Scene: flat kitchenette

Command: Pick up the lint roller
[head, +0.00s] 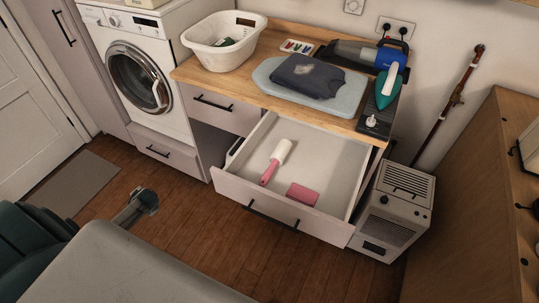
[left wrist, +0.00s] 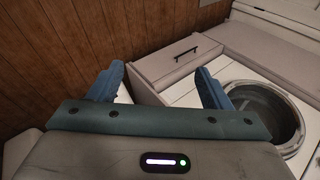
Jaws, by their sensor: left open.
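The lint roller (head: 282,151) has a white roller and a pink handle. It lies in the open drawer (head: 335,158), left of the middle, with its handle towards the drawer front. My left gripper (left wrist: 160,85) shows in the left wrist view with its two blue fingers wide apart and nothing between them. It is away from the lint roller, which is not in the left wrist view. My right gripper is in neither view.
A pink block (head: 302,194) lies in the drawer near its front. The worktop (head: 222,83) above holds a white basket (head: 215,55), folded dark cloth (head: 306,75) and iron (head: 388,87). A washing machine (head: 168,50) stands left; a grey appliance (head: 405,192) stands right of the drawer.

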